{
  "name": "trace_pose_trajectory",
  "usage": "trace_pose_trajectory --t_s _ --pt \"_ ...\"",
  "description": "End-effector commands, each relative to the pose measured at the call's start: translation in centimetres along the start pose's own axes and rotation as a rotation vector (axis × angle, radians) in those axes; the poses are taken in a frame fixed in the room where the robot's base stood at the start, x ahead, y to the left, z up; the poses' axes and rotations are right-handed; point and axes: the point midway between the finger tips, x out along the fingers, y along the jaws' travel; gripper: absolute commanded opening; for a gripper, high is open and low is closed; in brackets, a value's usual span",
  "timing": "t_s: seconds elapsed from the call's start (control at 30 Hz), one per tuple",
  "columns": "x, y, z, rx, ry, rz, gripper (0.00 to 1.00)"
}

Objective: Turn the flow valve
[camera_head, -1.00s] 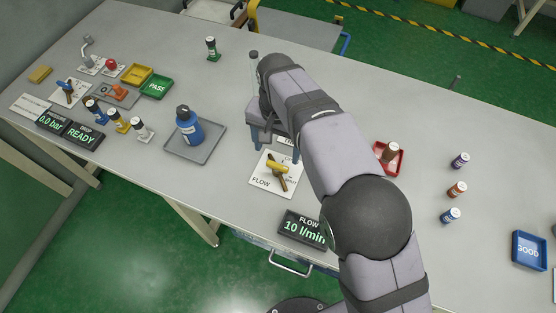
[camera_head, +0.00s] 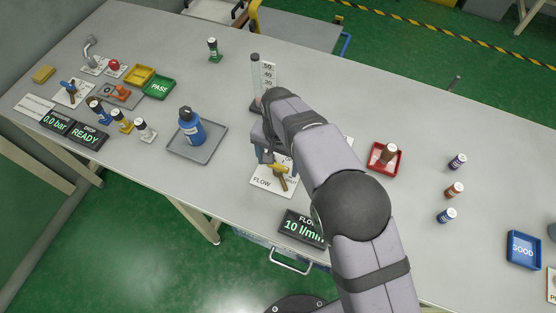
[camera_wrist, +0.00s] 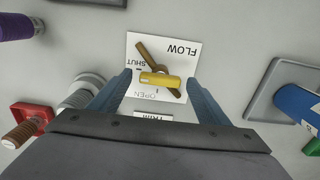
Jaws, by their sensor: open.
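The flow valve has a yellow handle (camera_head: 277,168) on a brown stem, on a white card (camera_head: 268,187) marked FLOW. In the wrist view the yellow handle (camera_wrist: 160,80) lies roughly crosswise, between the words SHUT and OPEN, with a brown bar (camera_wrist: 150,56) slanting beneath it. My gripper (camera_wrist: 158,82) is open, its two blue fingers on either side of the handle's ends. I see no clear contact. In the head view my gripper (camera_head: 267,158) is just behind the handle, partly hidden by my arm. The flow display (camera_head: 301,228) reads 10 l/min.
A blue bottle (camera_head: 189,127) stands on a grey tray (camera_head: 207,153) left of the valve. A clear column with a scale (camera_head: 268,73) stands behind my gripper. A red tray (camera_head: 386,170) with a brown vial (camera_head: 388,153) is to the right.

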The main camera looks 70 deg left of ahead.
Motion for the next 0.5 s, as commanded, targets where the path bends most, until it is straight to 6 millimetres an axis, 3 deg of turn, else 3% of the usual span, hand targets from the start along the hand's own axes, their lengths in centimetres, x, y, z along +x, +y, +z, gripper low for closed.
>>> trace_pose_trajectory --t_s 0.03,0.2,0.5 --pt "-0.01 0.0 0.0 0.0 0.0 0.0 0.7" --pt "-0.03 0.0 -0.01 0.0 0.0 0.0 0.3" --pt "-0.05 0.02 -0.02 -0.017 0.0 0.001 0.29"
